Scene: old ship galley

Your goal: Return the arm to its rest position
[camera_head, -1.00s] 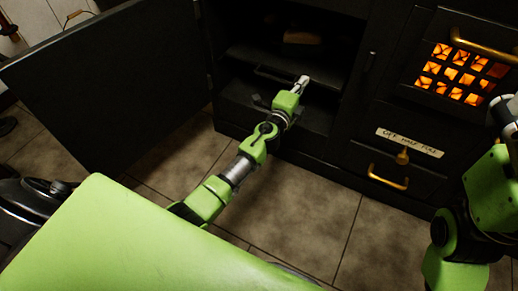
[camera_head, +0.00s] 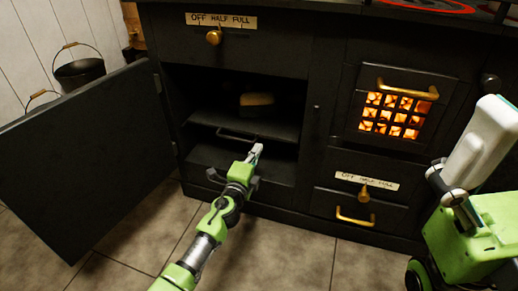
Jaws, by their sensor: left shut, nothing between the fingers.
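My left arm, green and grey, reaches up from the bottom of the head view. Its gripper (camera_head: 255,152) is shut and empty, in front of the open oven compartment of the black stove (camera_head: 320,130). The fingertips show against the shelf (camera_head: 270,126) and its front handle; I cannot tell whether they touch. A yellowish loaf-like thing (camera_head: 257,101) lies on the shelf, beyond the gripper. My right arm (camera_head: 470,215) stands folded at the right edge; its fingers cannot be made out.
The black oven door (camera_head: 85,150) stands wide open at the left. A lit grate (camera_head: 395,114) with a brass handle is right of the compartment. Dark buckets (camera_head: 80,72) stand at the back left. The tiled floor (camera_head: 270,255) in front is clear.

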